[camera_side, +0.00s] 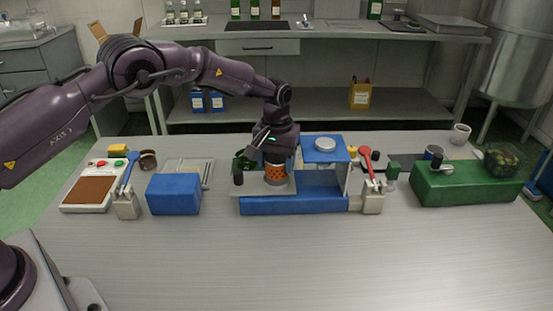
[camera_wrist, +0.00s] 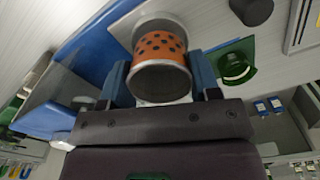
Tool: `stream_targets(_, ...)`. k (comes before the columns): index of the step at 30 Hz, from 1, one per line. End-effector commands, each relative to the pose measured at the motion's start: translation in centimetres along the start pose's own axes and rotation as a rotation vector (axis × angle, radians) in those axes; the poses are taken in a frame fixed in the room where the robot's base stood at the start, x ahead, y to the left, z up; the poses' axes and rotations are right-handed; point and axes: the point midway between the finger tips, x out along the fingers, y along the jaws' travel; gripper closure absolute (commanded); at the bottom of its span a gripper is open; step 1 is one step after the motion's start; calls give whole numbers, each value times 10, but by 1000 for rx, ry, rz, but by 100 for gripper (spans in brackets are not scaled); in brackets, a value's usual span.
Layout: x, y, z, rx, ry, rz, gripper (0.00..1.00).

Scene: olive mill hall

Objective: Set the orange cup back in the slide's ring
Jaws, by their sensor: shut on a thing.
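The orange cup (camera_side: 276,176), with dark dots and a pale metal rim, is upright over the grey slide plate (camera_side: 248,188) at the left end of the blue base (camera_side: 320,196). In the wrist view the cup (camera_wrist: 160,45) sits between the two blue fingers of my gripper (camera_wrist: 160,82), which is shut on it. In the side view my gripper (camera_side: 277,160) points down onto the cup from above. The cup and gripper hide the slide's ring, so I cannot tell whether the cup's bottom is in it or just above.
A blue block (camera_side: 174,194) stands left of the base, near a blue-handled lever (camera_side: 128,190). A red-handled lever (camera_side: 371,180) and a green block (camera_side: 465,185) are on the right. A raised blue platform (camera_side: 323,154) is close behind. The front of the table is clear.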

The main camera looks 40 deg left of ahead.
Motion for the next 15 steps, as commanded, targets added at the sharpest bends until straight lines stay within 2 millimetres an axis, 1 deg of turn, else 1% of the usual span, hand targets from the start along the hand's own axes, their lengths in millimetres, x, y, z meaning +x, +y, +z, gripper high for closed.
stream_targets(8, 0, 0, 0, 0, 1, 1, 61)
stream_targets(15, 8, 0, 0, 0, 1, 1, 61)
